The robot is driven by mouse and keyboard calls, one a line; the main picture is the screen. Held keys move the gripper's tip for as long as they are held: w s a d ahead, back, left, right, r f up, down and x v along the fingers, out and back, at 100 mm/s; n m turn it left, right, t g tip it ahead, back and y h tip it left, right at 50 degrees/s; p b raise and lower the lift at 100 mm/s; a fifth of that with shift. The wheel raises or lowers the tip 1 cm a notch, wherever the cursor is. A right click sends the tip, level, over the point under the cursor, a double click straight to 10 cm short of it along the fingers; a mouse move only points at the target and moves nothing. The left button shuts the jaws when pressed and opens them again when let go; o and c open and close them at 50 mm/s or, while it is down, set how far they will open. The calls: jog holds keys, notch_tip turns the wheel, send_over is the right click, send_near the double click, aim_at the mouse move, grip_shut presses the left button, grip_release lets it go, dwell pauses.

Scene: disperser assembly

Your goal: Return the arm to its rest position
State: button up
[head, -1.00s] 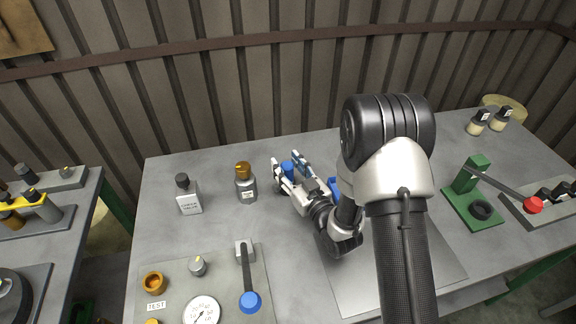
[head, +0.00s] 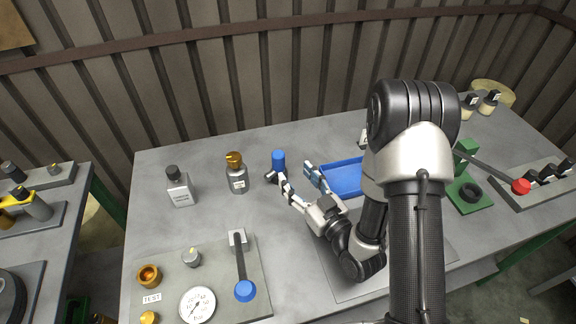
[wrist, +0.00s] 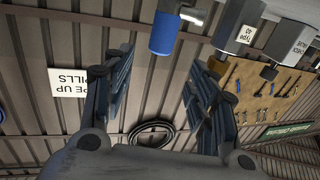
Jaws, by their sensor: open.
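My gripper (head: 298,177) is open and empty, low over the middle of the workbench (head: 205,228). Its two fingers point up and left in the head view. A small part with a blue cylindrical top (head: 278,160) stands upright on the bench just beyond the fingertips, apart from them. The wrist view is upside down. It shows the blue part (wrist: 165,32) at the top, past the open fingers (wrist: 160,65), with nothing between them. My arm hides part of the bench on the right.
A blue tray (head: 343,180) lies right of the gripper. A grey bottle with an amber cap (head: 237,178) and a check valve bottle (head: 180,190) stand left. A test panel (head: 212,275) with a blue-knobbed lever is at front. A green press (head: 467,190) with a red-knobbed lever stands right.

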jog(key=shift+v, duration=1.05)
jog(key=shift+w+r, duration=0.1)
jog(key=w+d+r+g+h, duration=0.3)
jog(key=w+d+r+h, duration=0.1)
jog(key=s+d+r+m+g+h, duration=0.2)
jog(key=s+d+r+h, duration=0.3)
jog(key=d+r, duration=0.15)
jog(key=s+r+m+g, duration=0.2)
jog(key=s, duration=0.9)
jog(key=s+r+m+g, duration=0.2)
jog(key=s+r+g, duration=0.1)
jog(key=s, duration=0.8)
jog(key=shift+s+r+g, duration=0.3)
